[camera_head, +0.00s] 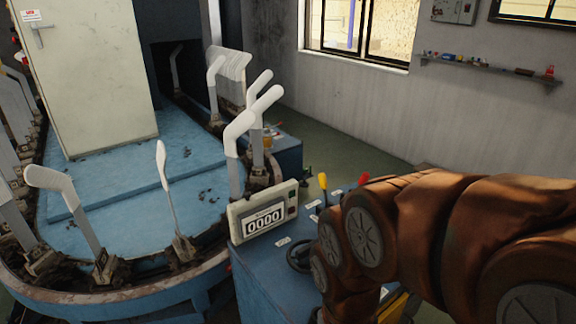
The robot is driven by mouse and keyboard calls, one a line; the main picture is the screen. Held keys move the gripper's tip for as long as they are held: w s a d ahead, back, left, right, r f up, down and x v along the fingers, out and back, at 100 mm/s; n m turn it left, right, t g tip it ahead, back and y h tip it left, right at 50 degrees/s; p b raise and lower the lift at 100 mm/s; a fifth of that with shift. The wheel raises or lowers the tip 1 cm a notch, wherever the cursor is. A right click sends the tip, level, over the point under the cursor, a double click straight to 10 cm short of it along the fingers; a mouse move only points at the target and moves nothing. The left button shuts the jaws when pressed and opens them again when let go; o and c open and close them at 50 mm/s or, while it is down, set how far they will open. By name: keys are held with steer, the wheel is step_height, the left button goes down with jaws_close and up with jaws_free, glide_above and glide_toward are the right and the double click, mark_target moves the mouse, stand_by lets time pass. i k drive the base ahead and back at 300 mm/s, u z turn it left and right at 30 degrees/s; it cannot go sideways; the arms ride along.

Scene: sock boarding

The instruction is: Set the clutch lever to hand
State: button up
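A lever with a yellow knob (323,181) stands up from the blue control console (262,277). A red knob (363,180) shows behind it to the right, partly covered by my arm. I cannot tell which of them is the clutch lever. Small white labels (313,204) lie near the levers but are too small to read. My orange-brown arm fills the lower right and covers much of the console. My gripper is not visible.
A counter box (264,212) reading 0000 stands on the console's left edge, with a dark handwheel (299,256) near my arm. White sock boards (238,130) stand around the blue machine at left. A grey wall with a shelf (490,66) is behind.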

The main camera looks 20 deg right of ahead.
mark_target(322, 178)
steer(key=u, duration=1.55)
steer(key=k, duration=0.95)
steer(key=z, duration=0.4)
